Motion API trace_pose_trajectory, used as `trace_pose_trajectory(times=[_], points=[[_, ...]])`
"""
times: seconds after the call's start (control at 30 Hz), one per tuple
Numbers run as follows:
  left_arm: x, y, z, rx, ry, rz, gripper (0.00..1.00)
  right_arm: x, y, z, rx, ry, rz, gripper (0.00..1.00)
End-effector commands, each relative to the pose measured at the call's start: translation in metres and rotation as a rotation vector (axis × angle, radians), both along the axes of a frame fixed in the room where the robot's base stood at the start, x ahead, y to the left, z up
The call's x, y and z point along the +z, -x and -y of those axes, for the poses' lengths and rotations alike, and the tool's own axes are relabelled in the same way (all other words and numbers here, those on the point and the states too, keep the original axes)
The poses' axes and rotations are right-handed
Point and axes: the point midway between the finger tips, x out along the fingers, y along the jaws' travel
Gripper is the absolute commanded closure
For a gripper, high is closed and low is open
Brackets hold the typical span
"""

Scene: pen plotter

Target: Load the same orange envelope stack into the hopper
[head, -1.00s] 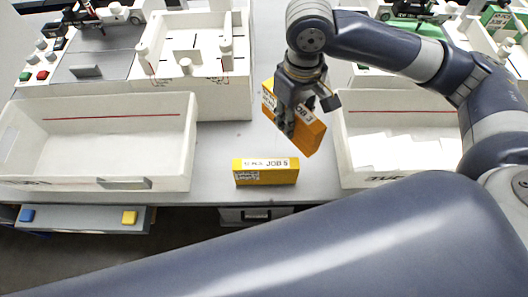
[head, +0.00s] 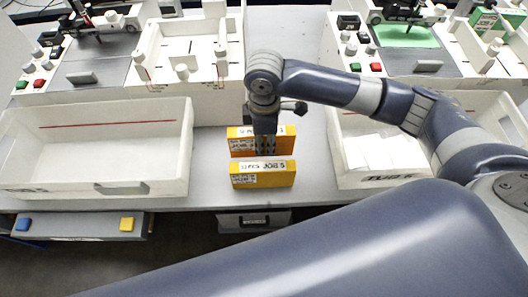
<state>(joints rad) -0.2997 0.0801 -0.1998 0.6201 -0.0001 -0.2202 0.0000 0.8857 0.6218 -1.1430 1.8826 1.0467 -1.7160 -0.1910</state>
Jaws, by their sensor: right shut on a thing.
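My right gripper (head: 265,144) is shut on an orange envelope stack (head: 240,139), which it holds upright with its label band along the top. A second orange stack with a white label (head: 263,178) stands on the grey bench just in front of it, nearer to me. A narrow gap shows between the two. I cannot tell whether the held stack's bottom touches the bench. A white open-topped hopper (head: 207,88) with short posts stands behind and to the left of the held stack. My left gripper is not in view.
A white open bin (head: 60,180) stands at left, and another bin (head: 352,178) with white paper pieces stands at right. A plotter with a green sheet (head: 405,36) is at back right.

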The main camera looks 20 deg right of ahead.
Motion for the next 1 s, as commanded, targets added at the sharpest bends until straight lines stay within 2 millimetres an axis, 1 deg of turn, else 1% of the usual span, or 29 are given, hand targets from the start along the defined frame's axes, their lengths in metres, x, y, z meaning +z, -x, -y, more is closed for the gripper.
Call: trace_pose_trajectory(times=[0.13,0.3,0.4,0.8,0.83,0.9,1.0], points=[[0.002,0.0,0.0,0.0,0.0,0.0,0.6,-0.016,0.001,0.0,-0.001,0.0,-0.002,1.0],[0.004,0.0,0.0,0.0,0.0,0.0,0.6,-0.044,0.001,0.0,-0.002,0.001,-0.001,1.0],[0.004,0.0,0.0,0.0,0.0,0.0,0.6,-0.052,0.0,0.0,0.0,0.0,0.001,1.0],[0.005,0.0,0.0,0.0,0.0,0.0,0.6,-0.057,0.0,0.0,0.0,0.0,0.001,1.0],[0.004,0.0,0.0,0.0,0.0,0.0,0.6,-0.057,0.0,0.0,0.0,0.0,0.001,0.67],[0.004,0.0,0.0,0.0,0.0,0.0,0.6,-0.057,0.0,0.0,0.0,0.0,0.001,0.54],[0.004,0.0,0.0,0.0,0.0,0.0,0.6,-0.057,0.0,0.0,-0.001,0.0,0.001,0.54]])
